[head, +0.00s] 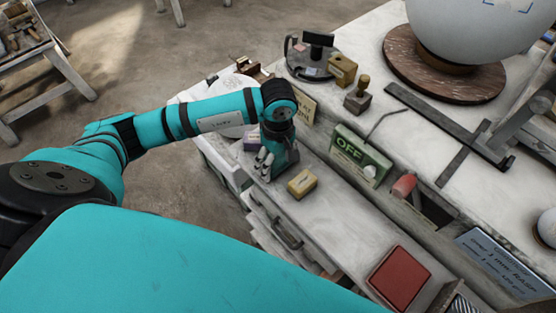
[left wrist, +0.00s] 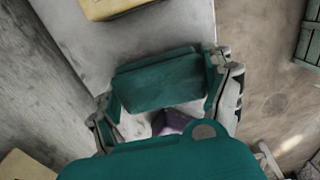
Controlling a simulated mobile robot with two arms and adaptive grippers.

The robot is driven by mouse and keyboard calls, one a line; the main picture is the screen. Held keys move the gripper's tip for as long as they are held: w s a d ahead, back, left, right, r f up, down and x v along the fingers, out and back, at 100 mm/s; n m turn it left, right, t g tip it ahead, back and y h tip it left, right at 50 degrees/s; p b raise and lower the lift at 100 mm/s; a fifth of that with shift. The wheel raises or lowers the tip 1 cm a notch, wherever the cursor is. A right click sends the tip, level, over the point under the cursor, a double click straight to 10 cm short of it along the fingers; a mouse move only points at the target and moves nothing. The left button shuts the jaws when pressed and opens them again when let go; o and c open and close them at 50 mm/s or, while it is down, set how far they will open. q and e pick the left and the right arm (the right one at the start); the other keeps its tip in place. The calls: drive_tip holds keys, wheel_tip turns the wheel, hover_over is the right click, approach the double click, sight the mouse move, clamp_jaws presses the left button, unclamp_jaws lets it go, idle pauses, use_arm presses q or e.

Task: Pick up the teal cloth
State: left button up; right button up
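The teal cloth (left wrist: 160,80) looks like a thick folded block in the left wrist view. It lies between the two fingers of my left gripper (left wrist: 167,88). The fingers stand wide apart, one close to each end of the cloth; whether they touch it I cannot tell. In the head view my left gripper (head: 277,158) points down at the narrow worktop and hides most of the cloth. My right gripper is not in view.
A yellow block (head: 302,183) lies close beside my gripper, and a purple block (head: 251,138) is behind it. The green OFF box (head: 360,155) stands to the right. A red block (head: 398,278) lies nearer. A large plaster sphere (head: 475,25) rests at the back right.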

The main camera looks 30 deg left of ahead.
sight(278, 157)
use_arm(q)
drive_tip(key=shift+c, duration=0.7)
drive_tip(key=shift+r, duration=0.35)
wheel_tip(278, 157, up, 8)
drive_tip(key=b, duration=0.3)
drive_tip(key=shift+r, duration=0.65)
